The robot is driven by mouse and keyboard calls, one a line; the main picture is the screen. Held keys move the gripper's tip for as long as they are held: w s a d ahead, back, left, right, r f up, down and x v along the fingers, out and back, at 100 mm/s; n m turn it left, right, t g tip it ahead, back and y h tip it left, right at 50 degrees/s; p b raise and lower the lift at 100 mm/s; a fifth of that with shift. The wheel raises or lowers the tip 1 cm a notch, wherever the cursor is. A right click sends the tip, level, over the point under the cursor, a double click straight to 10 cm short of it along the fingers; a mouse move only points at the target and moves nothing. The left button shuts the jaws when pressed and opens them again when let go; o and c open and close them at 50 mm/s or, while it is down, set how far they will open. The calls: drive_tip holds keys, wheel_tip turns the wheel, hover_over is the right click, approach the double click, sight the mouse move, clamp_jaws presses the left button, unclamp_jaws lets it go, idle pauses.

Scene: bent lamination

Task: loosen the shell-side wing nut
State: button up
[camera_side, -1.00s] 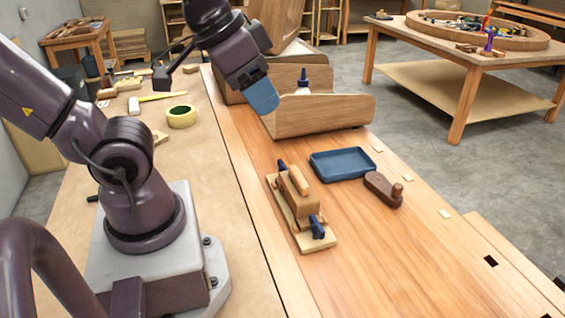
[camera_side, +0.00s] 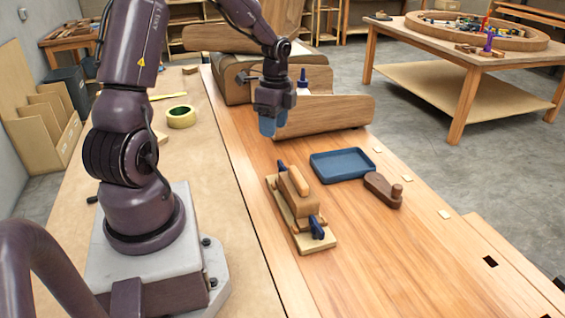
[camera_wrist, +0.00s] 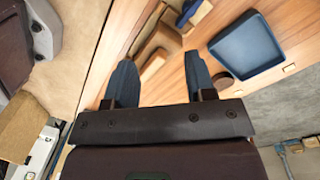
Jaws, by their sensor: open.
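A small wooden clamp (camera_side: 297,192) lies on the bench, with a light base, wooden blocks and a blue wing nut at each end. The far wing nut (camera_side: 281,166) is at the end towards the curved wooden shell (camera_side: 320,117); the near wing nut (camera_side: 317,228) is at the other end. My gripper (camera_side: 268,128) hangs fingers down above the bench, beyond the far wing nut and apart from it. In the wrist view its two blue fingers (camera_wrist: 160,70) are spread and nothing is visibly held. A blue wing nut (camera_wrist: 189,11) shows there at the top edge.
A blue tray (camera_side: 343,164) and a brown wooden piece with a knob (camera_side: 383,189) lie right of the clamp. A dark-capped bottle (camera_side: 302,86) stands behind the shell's edge. A yellow tape roll (camera_side: 181,117) is on the left. The bench front is clear.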

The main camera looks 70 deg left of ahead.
sight(283, 164)
drive_tip(key=w+f+m, duration=0.1)
drive_tip(key=f+m, duration=0.2)
drive_tip(key=f, duration=0.1)
drive_tip(key=w+a+f+m, duration=0.1)
drive_tip(key=f+m, duration=0.1)
drive_tip(key=f, duration=0.3)
drive_tip(key=w+a+f+m, duration=0.1)
drive_tip(key=f+m, duration=0.2)
drive_tip(key=f, duration=0.1)
drive_tip(key=shift+a+f+m+t, duration=0.1)
drive_tip(key=shift+f+m+t, duration=0.15)
drive_tip(key=shift+m+t, duration=0.05)
drive_tip(key=c, duration=0.9)
